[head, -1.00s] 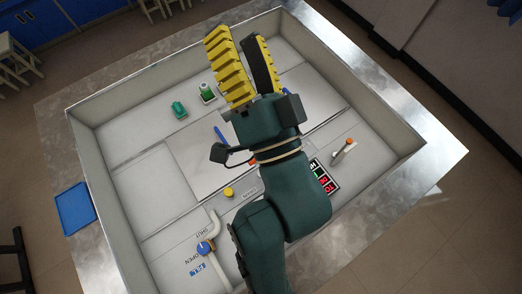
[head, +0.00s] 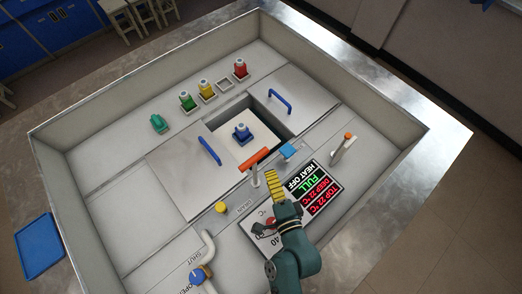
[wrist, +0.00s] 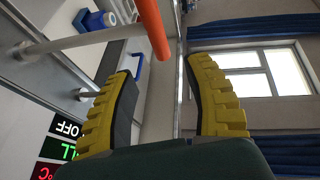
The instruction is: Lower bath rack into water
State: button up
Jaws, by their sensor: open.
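In the head view a square bath opening (head: 263,109) lies between two metal lids. A blue bottle (head: 241,132) stands in a blue holder on a pale surface inside it; I cannot tell the rack from the water there. An orange bar handle (head: 254,159) on a pale stem stands at the opening's front edge. It also shows in the wrist view (wrist: 150,28), large and close. My gripper (head: 270,174) is just in front of the handle, and the wrist view shows its yellow fingers (wrist: 160,68) apart, with nothing between them.
Green, yellow and red bottles (head: 240,68) stand behind the opening. Blue lid handles (head: 209,150) flank it. A display (head: 310,186) reads FULL and HEAT OFF. Another lever (head: 341,149) stands at right.

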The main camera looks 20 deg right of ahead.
aim_at(261, 153)
jog(key=x, duration=1)
jog(key=shift+w+f, duration=0.1)
jog(key=shift+w, duration=0.15)
grip_shut()
